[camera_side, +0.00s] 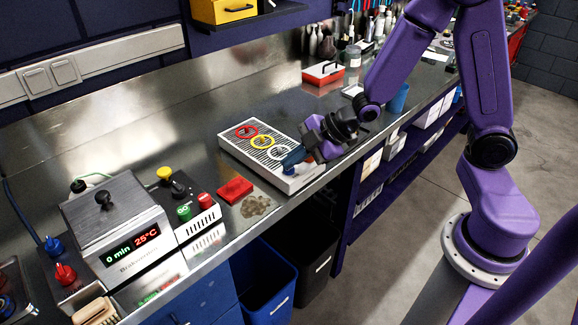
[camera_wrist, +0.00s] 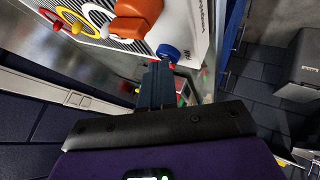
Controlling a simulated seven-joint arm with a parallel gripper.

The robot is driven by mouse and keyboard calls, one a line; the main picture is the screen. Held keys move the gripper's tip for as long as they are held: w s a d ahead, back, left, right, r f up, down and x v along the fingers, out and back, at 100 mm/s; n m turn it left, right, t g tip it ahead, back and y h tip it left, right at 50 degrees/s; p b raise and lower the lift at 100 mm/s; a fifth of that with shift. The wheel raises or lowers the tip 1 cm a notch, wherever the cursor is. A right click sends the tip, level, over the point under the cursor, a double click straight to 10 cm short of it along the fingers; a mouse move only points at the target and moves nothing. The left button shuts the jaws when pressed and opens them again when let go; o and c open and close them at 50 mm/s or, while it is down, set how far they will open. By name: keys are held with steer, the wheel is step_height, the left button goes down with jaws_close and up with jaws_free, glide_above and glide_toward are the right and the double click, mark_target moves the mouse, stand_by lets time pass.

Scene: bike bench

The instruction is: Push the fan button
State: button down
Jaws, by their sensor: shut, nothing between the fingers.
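A white slatted unit (camera_side: 238,152) with red, yellow and white rings lies on the metal bench; it looks like the fan unit. It fills the top of the wrist view (camera_wrist: 192,22). A round blue button (camera_wrist: 168,52) sits near its edge in the wrist view. In the side view the button area is partly hidden by my gripper. My gripper (camera_side: 291,161) is shut and empty, low over the unit's near right end. In the wrist view its fingertips (camera_wrist: 158,66) are right beside the blue button; I cannot tell whether they touch it.
An orange piece (camera_wrist: 136,18) lies close to the blue button in the wrist view. A red-and-white box (camera_side: 323,73) stands behind. The bench's front edge is close to my gripper.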

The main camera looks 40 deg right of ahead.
mark_target(294, 169)
steer(key=shift+r, duration=0.4)
stand_by(0.4)
steer(key=shift+r, duration=3.05)
steer(key=shift+s, duration=0.1)
steer(key=s+d+m+g+h, duration=0.2)
steer(key=s+g+h, duration=0.1)
steer(key=s, duration=0.9)
steer(key=s+d+m+g+h, duration=0.2)
steer(key=s+g, duration=0.1)
steer(key=s, duration=0.9)
steer(key=shift+s+m+g+h, duration=0.3)
steer(key=shift+m+h, duration=0.1)
